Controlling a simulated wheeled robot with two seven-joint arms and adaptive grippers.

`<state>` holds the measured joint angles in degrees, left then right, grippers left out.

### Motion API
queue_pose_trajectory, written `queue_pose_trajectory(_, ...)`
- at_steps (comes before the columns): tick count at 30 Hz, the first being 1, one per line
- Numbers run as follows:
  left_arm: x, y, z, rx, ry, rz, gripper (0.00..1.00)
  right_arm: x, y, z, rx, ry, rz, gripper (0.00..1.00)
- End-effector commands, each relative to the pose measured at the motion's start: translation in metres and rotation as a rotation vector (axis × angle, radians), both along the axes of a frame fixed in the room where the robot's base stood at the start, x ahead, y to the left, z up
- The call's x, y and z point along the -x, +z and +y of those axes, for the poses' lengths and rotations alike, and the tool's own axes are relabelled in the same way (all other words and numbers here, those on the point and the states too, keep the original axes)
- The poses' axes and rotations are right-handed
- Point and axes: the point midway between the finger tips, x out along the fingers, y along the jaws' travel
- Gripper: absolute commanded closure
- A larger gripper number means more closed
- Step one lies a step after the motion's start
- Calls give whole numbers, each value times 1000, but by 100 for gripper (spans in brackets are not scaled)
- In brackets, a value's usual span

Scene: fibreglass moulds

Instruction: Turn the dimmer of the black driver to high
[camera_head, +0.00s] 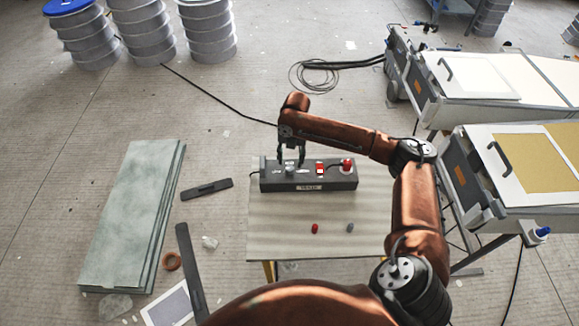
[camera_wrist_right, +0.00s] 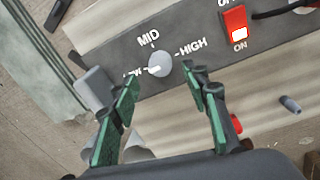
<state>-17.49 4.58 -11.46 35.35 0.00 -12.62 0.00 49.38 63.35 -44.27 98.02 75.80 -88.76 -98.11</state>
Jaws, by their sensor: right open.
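The black driver (camera_head: 325,184) lies on a small table, with a dimmer knob on its top face. In the right wrist view the round grey dimmer knob (camera_wrist_right: 161,63) sits amid the labels LOW, MID and HIGH, and its white mark points toward LOW. A red rocker switch (camera_wrist_right: 233,22) marked ON is beside it. My right gripper (camera_wrist_right: 160,80) is open, its two green-padded fingers apart on either side of the knob in the picture. In the head view the right gripper (camera_head: 291,160) points down over the knob's end of the driver. Contact cannot be told. My left gripper is out of view.
The table (camera_head: 270,225) holds a small red piece (camera_head: 315,228) and a small grey piece (camera_head: 350,228) in front of the driver. A red plug-like part (camera_head: 347,164) stands on the driver's right end. Stacked grey-green sheets (camera_head: 130,215) lie on the floor at left.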

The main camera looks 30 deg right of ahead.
Motion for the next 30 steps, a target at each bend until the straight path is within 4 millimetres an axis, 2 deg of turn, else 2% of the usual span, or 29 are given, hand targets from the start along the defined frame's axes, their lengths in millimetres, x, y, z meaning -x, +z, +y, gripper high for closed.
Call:
queue_pose_trajectory(1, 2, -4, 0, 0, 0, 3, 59, 0, -12, 0, 1, -1, 4, 58)
queue_pose_trajectory(3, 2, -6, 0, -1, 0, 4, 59, 0, -23, 0, 0, -2, 3, 58)
queue_pose_trajectory(7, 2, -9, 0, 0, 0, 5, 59, 0, -40, 0, 1, -3, 2, 58)
queue_pose_trajectory(17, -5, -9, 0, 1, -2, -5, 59, 0, -45, 0, 0, -5, -1, 58)
queue_pose_trajectory(30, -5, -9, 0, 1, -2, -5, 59, 0, -45, -1, 0, -6, 0, 88)
